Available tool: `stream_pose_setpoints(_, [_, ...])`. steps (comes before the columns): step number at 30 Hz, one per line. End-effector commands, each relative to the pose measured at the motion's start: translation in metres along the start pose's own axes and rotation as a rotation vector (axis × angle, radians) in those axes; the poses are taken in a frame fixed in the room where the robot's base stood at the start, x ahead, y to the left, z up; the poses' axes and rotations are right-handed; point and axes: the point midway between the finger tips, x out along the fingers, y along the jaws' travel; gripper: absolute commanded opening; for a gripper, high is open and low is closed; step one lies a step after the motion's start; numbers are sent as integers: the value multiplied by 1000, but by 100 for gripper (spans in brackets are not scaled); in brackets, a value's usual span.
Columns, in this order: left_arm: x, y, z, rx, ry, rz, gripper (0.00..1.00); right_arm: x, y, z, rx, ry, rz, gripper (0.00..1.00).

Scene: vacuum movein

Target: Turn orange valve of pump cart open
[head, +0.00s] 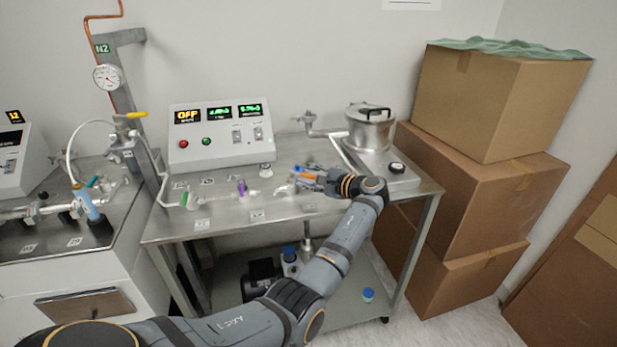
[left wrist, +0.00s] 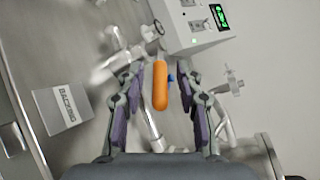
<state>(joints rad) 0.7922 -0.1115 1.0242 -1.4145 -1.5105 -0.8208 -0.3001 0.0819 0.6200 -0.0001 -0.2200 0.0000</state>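The orange valve handle (left wrist: 160,82) shows in the left wrist view, between the two spread fingers of my left gripper (left wrist: 160,105). A gap shows on each side of the handle, so the fingers do not appear to touch it. In the head view the orange handle (head: 306,175) is small and partly hidden by my left gripper (head: 312,181), which is over the right half of the steel pump cart (head: 225,217). A plate reading "BACKING" (left wrist: 62,108) lies beside it in the left wrist view. My right gripper is not in view.
A control box (head: 220,136) with green displays stands at the cart's back. A metal pot (head: 370,128) stands to the right. Purple (head: 242,188) and green (head: 185,198) handles sit along the pipe to the left. Stacked cardboard boxes (head: 480,190) stand right of the cart.

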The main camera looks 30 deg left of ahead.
Motion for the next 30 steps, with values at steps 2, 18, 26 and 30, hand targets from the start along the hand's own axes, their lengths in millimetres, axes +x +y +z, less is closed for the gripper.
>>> stream_pose_setpoints(2, [0,0,0,0,0,0,36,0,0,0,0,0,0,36])
stream_pose_setpoints(18, [-63,1,-1,0,3,1,36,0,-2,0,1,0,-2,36])
stream_pose_setpoints(26, [-75,0,0,0,0,0,36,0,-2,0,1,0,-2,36])
stream_pose_setpoints(30, [-75,0,0,0,0,0,34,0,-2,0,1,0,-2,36])
